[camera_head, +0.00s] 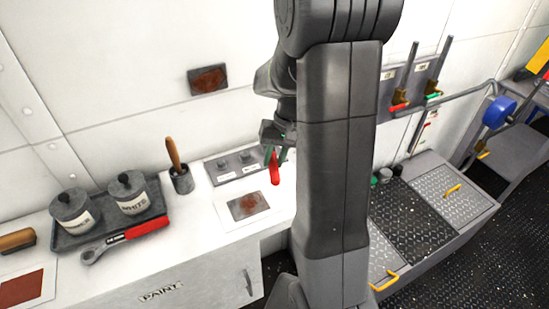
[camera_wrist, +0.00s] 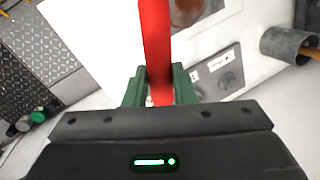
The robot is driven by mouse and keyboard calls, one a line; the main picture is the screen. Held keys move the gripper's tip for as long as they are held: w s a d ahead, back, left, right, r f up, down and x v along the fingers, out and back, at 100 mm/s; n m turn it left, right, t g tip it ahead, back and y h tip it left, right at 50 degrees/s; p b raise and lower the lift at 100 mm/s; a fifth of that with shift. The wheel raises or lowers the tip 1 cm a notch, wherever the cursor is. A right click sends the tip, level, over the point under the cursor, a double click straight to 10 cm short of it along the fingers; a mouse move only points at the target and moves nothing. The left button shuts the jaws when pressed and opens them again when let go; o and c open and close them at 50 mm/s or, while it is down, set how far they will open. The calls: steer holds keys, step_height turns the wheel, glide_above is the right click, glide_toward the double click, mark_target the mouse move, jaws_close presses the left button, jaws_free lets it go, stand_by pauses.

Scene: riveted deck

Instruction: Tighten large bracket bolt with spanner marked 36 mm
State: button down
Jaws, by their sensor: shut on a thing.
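My gripper (camera_head: 277,153) is shut on a red-handled tool (camera_head: 274,171), held above the white counter. The wrist view shows the red handle (camera_wrist: 155,45) between the green fingers (camera_wrist: 160,88); the tool's far end is out of frame, so I cannot see its jaw or any marking. A grey plate (camera_head: 238,166) with two round fittings and white labels is on the counter. I cannot make out a bracket bolt for certain.
The tray (camera_head: 66,237) carries two lidded pots. A brush stands in a grey cup (camera_head: 182,181). A rust-marked card (camera_head: 249,205) lies on the counter. At right are a wall rack (camera_head: 412,98) with levers and a chequer-plate bench (camera_head: 415,222). My arm blocks the middle.

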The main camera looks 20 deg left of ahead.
steer(key=shift+r, duration=0.5)
